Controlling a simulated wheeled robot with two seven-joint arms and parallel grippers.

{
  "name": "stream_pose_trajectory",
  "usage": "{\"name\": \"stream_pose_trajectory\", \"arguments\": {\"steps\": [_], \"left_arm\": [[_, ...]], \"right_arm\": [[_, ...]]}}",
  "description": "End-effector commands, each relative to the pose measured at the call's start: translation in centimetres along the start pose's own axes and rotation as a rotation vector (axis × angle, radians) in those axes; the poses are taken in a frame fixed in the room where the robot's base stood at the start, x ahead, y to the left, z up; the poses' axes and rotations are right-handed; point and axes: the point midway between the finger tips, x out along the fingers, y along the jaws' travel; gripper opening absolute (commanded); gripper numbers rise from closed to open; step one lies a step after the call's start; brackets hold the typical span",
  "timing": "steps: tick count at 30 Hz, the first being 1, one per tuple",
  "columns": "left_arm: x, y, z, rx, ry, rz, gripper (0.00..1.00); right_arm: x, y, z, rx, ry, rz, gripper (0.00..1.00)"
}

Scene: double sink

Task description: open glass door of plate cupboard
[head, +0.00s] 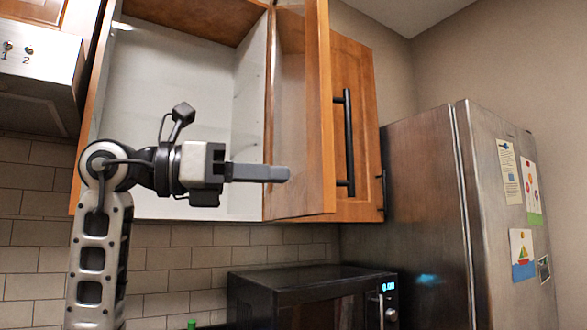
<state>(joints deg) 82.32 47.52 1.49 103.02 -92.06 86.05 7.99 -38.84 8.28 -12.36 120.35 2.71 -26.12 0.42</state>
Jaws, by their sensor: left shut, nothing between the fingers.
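The plate cupboard (170,95) has a wooden frame and a pale, empty-looking interior, and its front stands open. Its glass door (291,95), with a wooden frame, is swung outward on the right side of the opening. A long black bar handle (348,140) sticks out on the door's far side. My left gripper (288,174) is shut and empty, pointing right at the inner face of the door, overlapping its lower part in the picture. I cannot tell whether the fingertips touch it. My right gripper is not in view.
A wooden cupboard (358,75) is right of the glass door. A steel fridge (425,200) stands at the right. A dark microwave (300,285) sits below the cupboard. A hood (35,70) is at the upper left. Tiled wall lies behind.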

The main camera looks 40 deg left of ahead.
Motion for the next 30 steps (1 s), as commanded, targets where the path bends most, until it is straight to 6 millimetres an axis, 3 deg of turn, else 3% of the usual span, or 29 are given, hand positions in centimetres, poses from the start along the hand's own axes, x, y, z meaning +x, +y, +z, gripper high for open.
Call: {"name": "stream_pose_trajectory", "arguments": {"steps": [3, 8, 22, 30], "left_arm": [[1.9, -0.1, 0.1, -0.001, 0.001, -0.004, 0.0], [3.3, -0.1, 0.1, 0.0, -0.001, -0.002, 0.0], [3.9, 0.0, 0.1, 0.0, 0.0, 0.004, 0.0], [8.6, 0.4, 0.2, 0.001, 0.005, 0.125, 0.0]], "right_arm": [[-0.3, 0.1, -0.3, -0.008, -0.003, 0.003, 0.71], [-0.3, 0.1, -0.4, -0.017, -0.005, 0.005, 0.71], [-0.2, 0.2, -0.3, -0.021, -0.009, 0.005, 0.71], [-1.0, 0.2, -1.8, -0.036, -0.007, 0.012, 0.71]]}}
